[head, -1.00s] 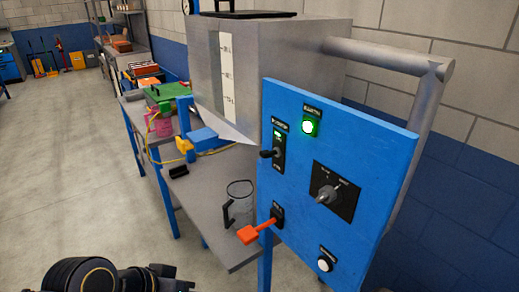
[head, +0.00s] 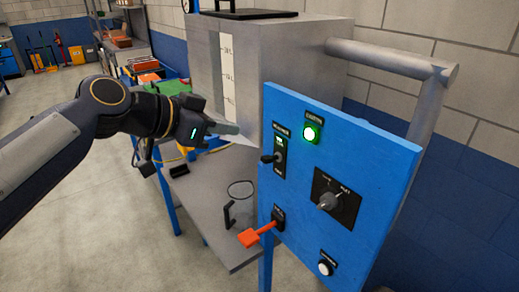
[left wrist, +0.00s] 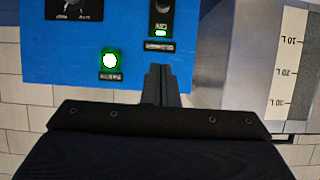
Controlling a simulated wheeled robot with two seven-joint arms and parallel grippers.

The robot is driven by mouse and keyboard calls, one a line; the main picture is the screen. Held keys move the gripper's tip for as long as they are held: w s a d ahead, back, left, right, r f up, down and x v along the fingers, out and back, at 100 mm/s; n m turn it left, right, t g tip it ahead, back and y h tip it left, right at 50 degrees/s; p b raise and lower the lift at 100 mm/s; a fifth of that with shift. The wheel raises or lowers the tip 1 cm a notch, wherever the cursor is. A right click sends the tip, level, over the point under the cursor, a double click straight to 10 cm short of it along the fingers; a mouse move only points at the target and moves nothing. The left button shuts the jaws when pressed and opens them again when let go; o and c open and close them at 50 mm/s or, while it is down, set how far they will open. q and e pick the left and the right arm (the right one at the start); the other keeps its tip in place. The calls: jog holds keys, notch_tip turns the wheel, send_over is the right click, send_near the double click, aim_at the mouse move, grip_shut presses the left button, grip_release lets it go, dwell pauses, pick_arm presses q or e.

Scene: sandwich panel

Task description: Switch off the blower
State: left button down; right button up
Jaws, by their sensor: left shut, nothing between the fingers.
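The blue control panel (head: 345,160) stands at the right in the head view. A black toggle switch (head: 268,158) with a small lit green window sits on its left part; its label is too small to read for certain. That switch's lit window (left wrist: 161,32) shows at the top of the left wrist view. A lit green button (head: 310,133) is right of it, also seen in the left wrist view as the round green button (left wrist: 110,61). My left gripper (head: 234,129) is shut and empty, left of the panel, pointing towards it and apart from the switch. My right gripper is out of view.
The panel also holds a rotary knob (head: 328,200), a red lever (head: 257,234) and a white button (head: 325,267). Behind it stand a grey metal hopper (head: 285,50) and pipe (head: 390,57). A clear jug (head: 240,190) stands on the bench (head: 200,190) below my gripper.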

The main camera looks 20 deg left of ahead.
pick_arm(q)
jog(key=p, duration=0.3)
send_over(263, 158)
notch_tip(263, 158, down, 4)
jog(key=shift+s+f, duration=0.15)
jog(key=shift+s+a+f+b, duration=0.15)
jog(key=shift+f+b, duration=0.1)
jog(key=shift+f, duration=0.8)
jog(key=shift+s+a+f+b, duration=0.15)
jog(key=shift+f+b, duration=0.1)
jog(key=shift+f, duration=0.75)
jog(key=f+t+h+b, duration=0.1)
jog(key=b, duration=0.6)
jog(key=f+t+b, duration=0.1)
jog(key=b, duration=0.7)
jog(key=s+f+t+h+b, duration=0.1)
jog(key=b, duration=0.6)
jog(key=shift+a+h+b, duration=0.3)
jog(key=shift+w+r+p, duration=0.1)
jog(key=shift+r+p, duration=0.35)
jog(key=shift+p, duration=0.2)
jog(key=r+v, duration=0.2)
jog(key=v, duration=0.9)
jog(key=shift+r+p, duration=0.4)
jog(key=shift+d, duration=0.1)
